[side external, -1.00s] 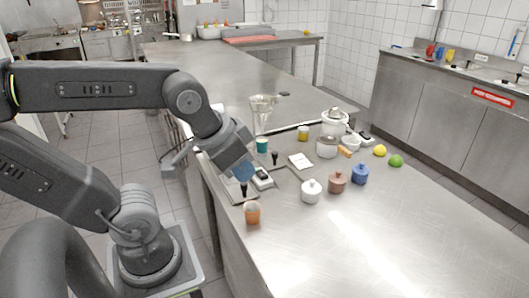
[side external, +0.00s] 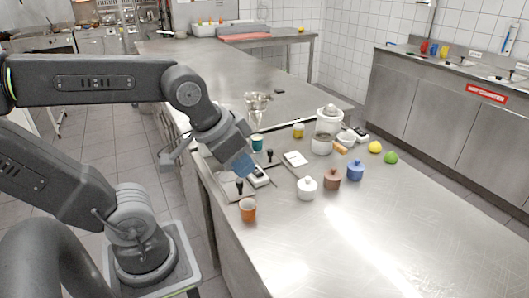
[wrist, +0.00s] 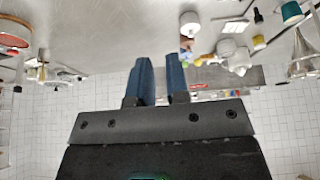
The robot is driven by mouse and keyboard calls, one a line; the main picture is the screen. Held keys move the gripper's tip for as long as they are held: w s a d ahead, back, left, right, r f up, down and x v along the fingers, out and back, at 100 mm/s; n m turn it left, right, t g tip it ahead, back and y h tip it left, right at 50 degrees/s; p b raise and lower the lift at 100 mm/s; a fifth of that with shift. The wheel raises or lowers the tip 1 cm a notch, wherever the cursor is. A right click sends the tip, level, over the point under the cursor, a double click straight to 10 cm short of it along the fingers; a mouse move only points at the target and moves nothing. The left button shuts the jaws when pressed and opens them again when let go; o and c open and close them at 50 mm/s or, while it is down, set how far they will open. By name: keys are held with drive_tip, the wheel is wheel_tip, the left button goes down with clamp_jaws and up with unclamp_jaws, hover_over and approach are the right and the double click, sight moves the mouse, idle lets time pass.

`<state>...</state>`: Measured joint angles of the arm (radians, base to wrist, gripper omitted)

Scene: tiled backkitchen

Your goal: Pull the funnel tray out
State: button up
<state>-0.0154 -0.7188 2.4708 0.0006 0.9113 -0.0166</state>
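A clear funnel (side external: 257,103) stands upright at the back of the steel counter; it also shows at the right of the wrist view (wrist: 302,58). Flat grey trays lie on the counter with black upright knobs: one near tray (side external: 232,195) with a knob (side external: 239,187), and a second knob (side external: 270,157) farther back. I cannot tell which tray bears the funnel. My gripper (side external: 246,170) hangs above the near trays, beside the near knob and over a small white-and-dark device (side external: 259,178). Its blue fingers are apart with nothing between them in the wrist view (wrist: 161,62).
An orange cup (side external: 248,211) stands at the near edge. A teal cup (side external: 257,143), white (side external: 307,189), brown (side external: 332,179) and blue (side external: 355,170) pots and a white card (side external: 295,159) are close by. The counter's front right is clear.

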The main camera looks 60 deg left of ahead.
drive_tip(key=o, duration=0.5)
drive_tip(key=w+a+n, duration=0.1)
drive_tip(key=w, duration=0.1)
drive_tip(key=w+a+r+n+g, duration=0.1)
drive_tip(key=w+a, duration=0.1)
drive_tip(key=w+a+r+n, duration=0.1)
drive_tip(key=w, duration=0.2)
drive_tip(key=shift+w+a+r+g+y, duration=0.1)
drive_tip(key=shift+a+r+g+y, duration=0.2)
drive_tip(key=shift+y, duration=0.1)
drive_tip(key=shift+c, duration=0.2)
drive_tip(key=shift+o, duration=0.5)
drive_tip(key=w+a+n+g, duration=0.1)
drive_tip(key=w+a+n, duration=0.2)
drive_tip(key=w+a, duration=0.1)
drive_tip(key=shift+w+a, duration=0.4)
drive_tip(key=shift+w, duration=0.15)
drive_tip(key=n+g, duration=0.3)
drive_tip(key=n, duration=0.3)
hover_over(271, 150)
wheel_tip(271, 150, down, 6)
drive_tip(key=shift+h, duration=0.3)
wheel_tip(271, 150, down, 13)
drive_tip(key=shift+a+f, duration=0.1)
drive_tip(key=shift+a, duration=0.05)
drive_tip(key=shift+c, duration=0.2)
clamp_jaws()
